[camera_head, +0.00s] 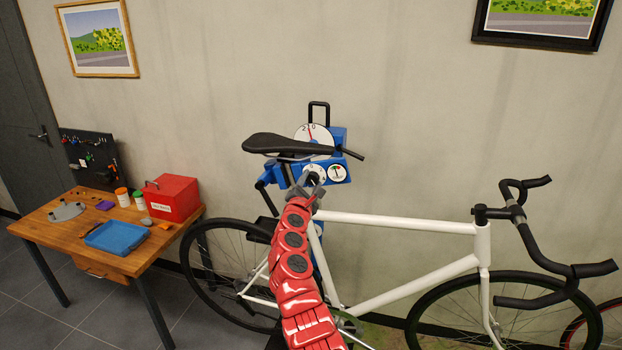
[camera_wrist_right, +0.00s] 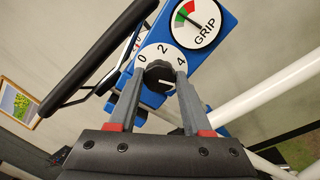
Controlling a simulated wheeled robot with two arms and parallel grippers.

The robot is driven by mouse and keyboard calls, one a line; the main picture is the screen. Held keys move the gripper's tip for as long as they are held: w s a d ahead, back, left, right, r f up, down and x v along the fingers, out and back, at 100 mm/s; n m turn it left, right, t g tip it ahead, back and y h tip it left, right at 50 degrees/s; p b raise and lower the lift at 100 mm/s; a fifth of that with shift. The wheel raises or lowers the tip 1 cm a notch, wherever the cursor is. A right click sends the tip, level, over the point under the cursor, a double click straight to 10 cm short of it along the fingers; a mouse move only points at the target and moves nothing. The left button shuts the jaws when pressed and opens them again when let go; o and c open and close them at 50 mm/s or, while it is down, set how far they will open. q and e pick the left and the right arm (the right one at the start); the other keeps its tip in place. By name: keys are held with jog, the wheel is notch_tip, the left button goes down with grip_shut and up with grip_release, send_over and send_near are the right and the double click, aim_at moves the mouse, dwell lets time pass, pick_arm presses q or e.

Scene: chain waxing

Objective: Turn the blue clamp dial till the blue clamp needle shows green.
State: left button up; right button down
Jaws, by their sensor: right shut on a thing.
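The blue clamp (camera_head: 293,170) stands behind the white bike's saddle. Its black dial (camera_wrist_right: 158,74) sits on a white face marked 0, 2 and 4 in the right wrist view. My right gripper (camera_wrist_right: 160,82) is shut on the dial, one finger on each side. In the head view my right gripper (camera_head: 311,184) covers part of the dial. The round GRIP gauge (camera_wrist_right: 206,32), with red and green sectors, is beside the dial; it also shows in the head view (camera_head: 339,173). I cannot tell for sure which colour its needle points at. My left gripper is not in view.
The white bike frame (camera_head: 400,222) and black saddle (camera_head: 287,144) are close around my right arm. A larger white dial (camera_head: 312,132) is above on the clamp. At left, a wooden table (camera_head: 50,237) holds a blue tray (camera_head: 117,236) and a red box (camera_head: 172,198).

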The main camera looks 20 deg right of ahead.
dwell(0.4)
jog(key=shift+c, duration=1.7)
grip_release()
jog(key=shift+a, duration=0.1)
jog(key=shift+s+a, duration=0.1)
jog(key=shift+s, duration=0.25)
jog(key=b+v, duration=0.3)
jog(key=v, duration=1.3)
jog(key=shift+s+a, duration=0.2)
jog(key=shift+a, duration=0.1)
